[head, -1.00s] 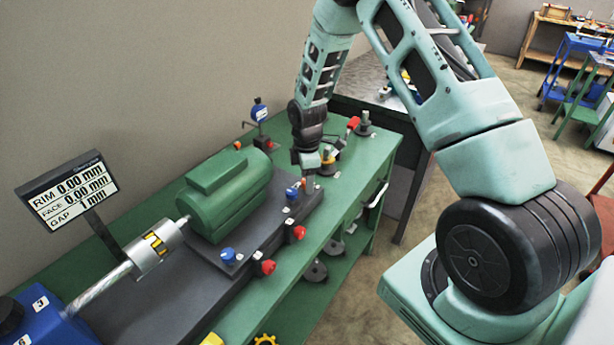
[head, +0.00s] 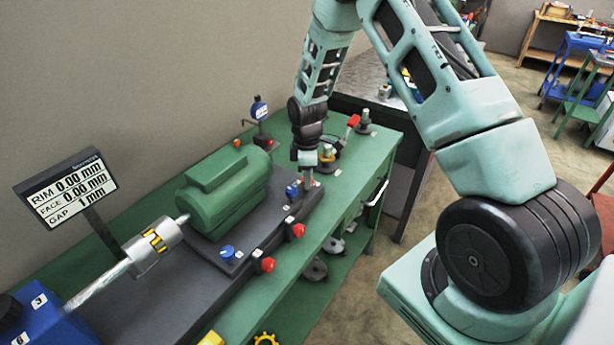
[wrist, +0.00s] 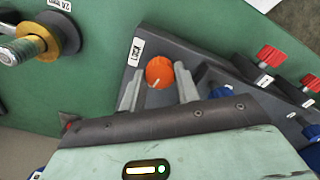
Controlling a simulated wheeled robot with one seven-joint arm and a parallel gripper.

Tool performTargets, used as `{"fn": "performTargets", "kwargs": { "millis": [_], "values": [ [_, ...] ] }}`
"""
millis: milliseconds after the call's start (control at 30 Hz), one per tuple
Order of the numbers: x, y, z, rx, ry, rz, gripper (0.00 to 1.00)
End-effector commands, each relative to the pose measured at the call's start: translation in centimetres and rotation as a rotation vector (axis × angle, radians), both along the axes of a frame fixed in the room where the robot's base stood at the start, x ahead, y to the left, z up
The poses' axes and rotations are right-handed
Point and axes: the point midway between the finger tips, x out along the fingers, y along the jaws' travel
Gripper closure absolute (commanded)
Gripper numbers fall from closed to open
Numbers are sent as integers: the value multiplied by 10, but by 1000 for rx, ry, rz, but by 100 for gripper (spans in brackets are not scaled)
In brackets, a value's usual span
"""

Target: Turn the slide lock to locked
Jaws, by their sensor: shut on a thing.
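The slide lock is an orange round knob (wrist: 159,72) at the end of a dark grey base, in the wrist view. A white pointer line on it runs toward the lower left. A white LOCK label (wrist: 137,50) is on the base at its upper left. My gripper (wrist: 159,83) has its two grey fingers on either side of the knob, shut on it. In the head view my gripper (head: 306,182) reaches down at the right end of the dark base (head: 275,217); the knob is hidden there.
A green motor (head: 227,195) stands on the base. Blue knobs (head: 227,252) and red knobs (head: 298,231) line its near side. A dial gauge (head: 259,110) stands behind on the green bench, and a yellow-ringed post (wrist: 38,41) is close by.

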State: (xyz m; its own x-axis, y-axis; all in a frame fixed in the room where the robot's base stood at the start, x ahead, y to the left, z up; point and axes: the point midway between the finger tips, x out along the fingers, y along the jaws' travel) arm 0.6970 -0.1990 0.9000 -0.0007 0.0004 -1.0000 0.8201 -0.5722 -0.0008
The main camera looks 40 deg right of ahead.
Motion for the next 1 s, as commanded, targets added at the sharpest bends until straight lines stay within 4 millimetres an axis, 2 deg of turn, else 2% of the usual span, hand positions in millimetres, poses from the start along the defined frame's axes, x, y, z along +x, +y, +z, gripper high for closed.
{"fn": "performTargets", "kwargs": {
  "millis": [1000],
  "values": [
    [1, 0, 0, -1, -2, -953, 91]
  ]
}}
